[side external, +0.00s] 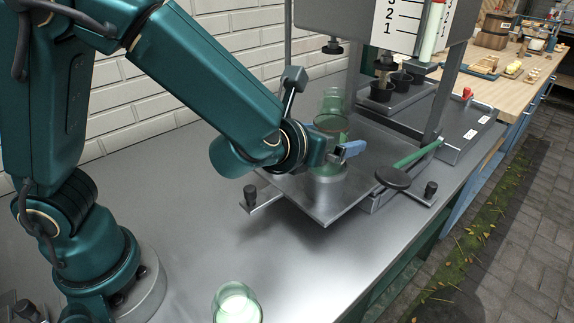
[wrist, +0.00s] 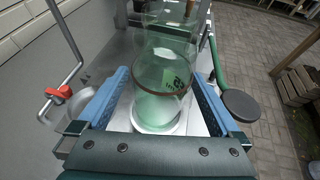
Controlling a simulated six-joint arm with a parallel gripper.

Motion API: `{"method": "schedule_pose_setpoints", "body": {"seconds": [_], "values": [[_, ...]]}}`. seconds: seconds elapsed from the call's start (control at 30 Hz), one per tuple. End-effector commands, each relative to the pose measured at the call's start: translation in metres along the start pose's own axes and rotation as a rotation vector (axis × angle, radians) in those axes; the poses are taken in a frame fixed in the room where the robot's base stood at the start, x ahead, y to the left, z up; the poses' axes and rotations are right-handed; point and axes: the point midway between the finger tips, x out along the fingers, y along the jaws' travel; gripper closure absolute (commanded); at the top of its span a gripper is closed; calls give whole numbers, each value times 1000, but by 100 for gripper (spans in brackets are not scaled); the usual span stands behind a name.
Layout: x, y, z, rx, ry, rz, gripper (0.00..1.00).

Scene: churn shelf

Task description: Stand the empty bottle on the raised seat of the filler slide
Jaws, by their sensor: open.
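A clear green glass bottle (side external: 332,104) with a dark band stands upright over the metal plate of the filler slide (side external: 318,208). It also shows in the wrist view (wrist: 160,75), with a small dark label. Its foot is over a pale round seat (wrist: 157,126), and appears to rest on it; the glass makes the exact contact hard to tell. My gripper (side external: 343,152) is open at the bottle's lower part. In the wrist view its blue jaws (wrist: 157,100) lie on either side of the bottle, with a gap on both sides.
Another green glass vessel (side external: 237,304) stands on the bench at the front. The filler's grey box (side external: 380,25) hangs above, and a black knob (side external: 393,178) on a green lever is right of the slide. A red clip (wrist: 60,93) is on a rod at left.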

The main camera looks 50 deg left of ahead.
Motion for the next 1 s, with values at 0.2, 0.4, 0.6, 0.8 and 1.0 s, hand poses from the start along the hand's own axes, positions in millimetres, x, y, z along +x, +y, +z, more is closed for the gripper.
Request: {"method": "schedule_pose_setpoints", "body": {"seconds": [0.2,0.4,0.6,0.8,1.0], "values": [[-46,-2,1,-2,-4,-8,0],[-78,-2,1,-2,-3,-6,0],[-93,0,0,-3,0,0,0],[-97,48,-11,-310,94,162,0],[-132,118,-53,-1170,230,545,0]]}}
